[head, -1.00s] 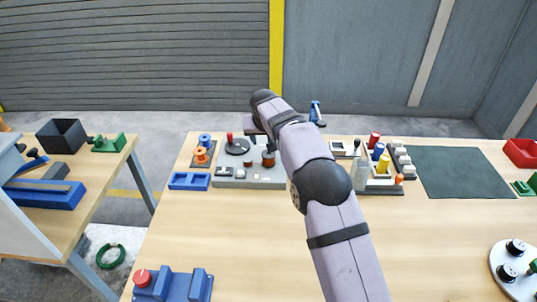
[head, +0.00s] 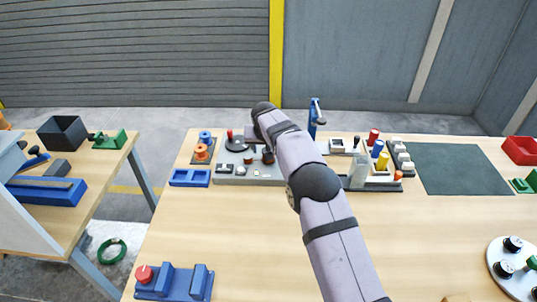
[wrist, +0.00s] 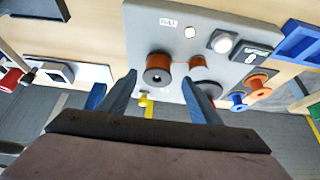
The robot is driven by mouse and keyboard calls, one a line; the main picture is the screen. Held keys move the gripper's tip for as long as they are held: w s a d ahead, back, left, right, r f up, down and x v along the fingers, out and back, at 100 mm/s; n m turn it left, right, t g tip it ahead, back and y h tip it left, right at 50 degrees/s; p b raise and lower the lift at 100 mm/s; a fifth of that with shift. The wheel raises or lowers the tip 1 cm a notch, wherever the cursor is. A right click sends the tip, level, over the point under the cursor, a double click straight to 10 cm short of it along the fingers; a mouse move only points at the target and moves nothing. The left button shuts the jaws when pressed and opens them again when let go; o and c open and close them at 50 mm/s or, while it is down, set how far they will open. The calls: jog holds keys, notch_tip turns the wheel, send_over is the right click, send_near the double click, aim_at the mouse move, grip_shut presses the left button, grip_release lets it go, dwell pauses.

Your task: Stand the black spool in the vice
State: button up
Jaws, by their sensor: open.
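My gripper (wrist: 159,79) is open in the wrist view, its two fingers pointing towards the grey winding machine. A copper-brown spool with a dark, holed end face (wrist: 157,74) shows between the fingertips; I cannot tell whether it is within their reach. In the head view my arm hides the gripper.
The grey machine (head: 227,180) carries several knobs and parts. Orange and blue spools (head: 201,152) stand left of it, above a blue tray (head: 189,178). Colored spools and bottles (head: 380,162) crowd its right. A dark mat (head: 460,170) is empty.

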jog(key=shift+w+d+f+p, duration=0.25)
jog(key=shift+w+f+p, duration=0.55)
jog(key=shift+f+p, duration=0.15)
jog(key=shift+x, duration=0.95)
jog(key=shift+s+f, duration=0.1)
jog(key=c, duration=1.2)
jog(key=shift+r, duration=0.6)
notch_tip(320, 180, up, 8)
jog(key=shift+f+p, duration=0.15)
jog(key=shift+p, duration=0.7)
jog(key=shift+r+p, duration=0.6)
